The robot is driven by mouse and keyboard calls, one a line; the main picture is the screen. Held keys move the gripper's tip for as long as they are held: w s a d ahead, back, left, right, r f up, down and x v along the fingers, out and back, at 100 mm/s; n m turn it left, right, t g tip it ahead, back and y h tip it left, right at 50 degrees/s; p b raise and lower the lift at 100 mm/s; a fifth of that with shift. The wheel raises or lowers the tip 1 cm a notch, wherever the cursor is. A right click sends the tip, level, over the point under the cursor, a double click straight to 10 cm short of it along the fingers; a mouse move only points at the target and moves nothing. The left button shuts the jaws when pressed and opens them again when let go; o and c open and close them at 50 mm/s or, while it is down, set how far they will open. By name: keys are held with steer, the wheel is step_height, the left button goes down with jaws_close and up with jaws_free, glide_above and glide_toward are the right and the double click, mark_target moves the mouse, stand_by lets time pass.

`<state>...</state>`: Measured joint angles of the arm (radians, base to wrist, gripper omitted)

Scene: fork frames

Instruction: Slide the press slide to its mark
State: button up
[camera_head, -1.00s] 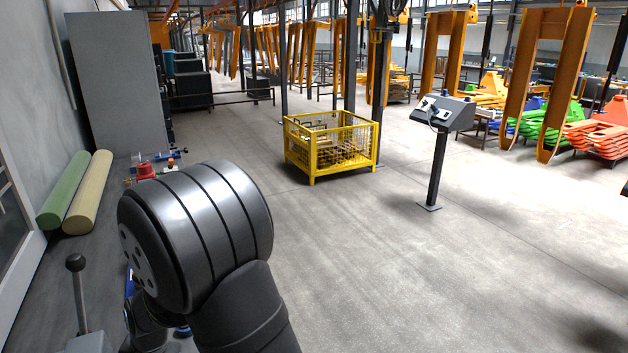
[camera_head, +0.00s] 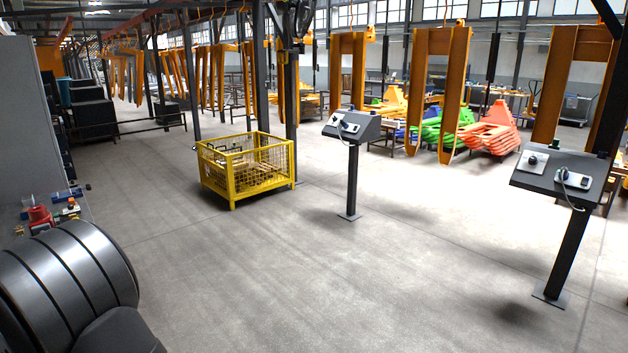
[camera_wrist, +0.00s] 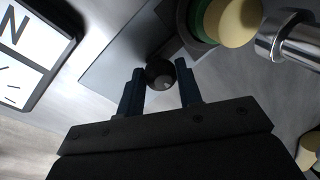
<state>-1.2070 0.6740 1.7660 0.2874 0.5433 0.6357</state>
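In the wrist view my gripper (camera_wrist: 160,69) has its two blue fingers standing apart. A dark round knob (camera_wrist: 160,75) shows between the fingertips, very close to both; I cannot tell whether either finger touches it. Whatever carries the knob is hidden behind it and my fingers. A flat grey plate (camera_wrist: 112,62) lies beyond the knob. I cannot make out the press slide as a whole or its mark. In the head view my gripper and the knob are out of frame.
The wrist view shows a white lettered panel (camera_wrist: 22,45), a cream roll end (camera_wrist: 232,22) and a chrome cylinder (camera_wrist: 292,38). The head view shows a yellow mesh crate (camera_head: 246,168), a near control stand (camera_head: 562,180) and a farther one (camera_head: 352,128). Open floor lies between.

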steer(key=shift+c, duration=0.5)
steer(key=shift+w+d, duration=4.55)
steer(key=shift+w, duration=0.05)
steer(key=o, duration=1.1)
steer(key=shift+c, duration=0.2)
steer(key=shift+r, duration=0.15)
steer(key=v, duration=1.7)
steer(key=shift+d, duration=0.1)
steer(key=x, duration=1.7)
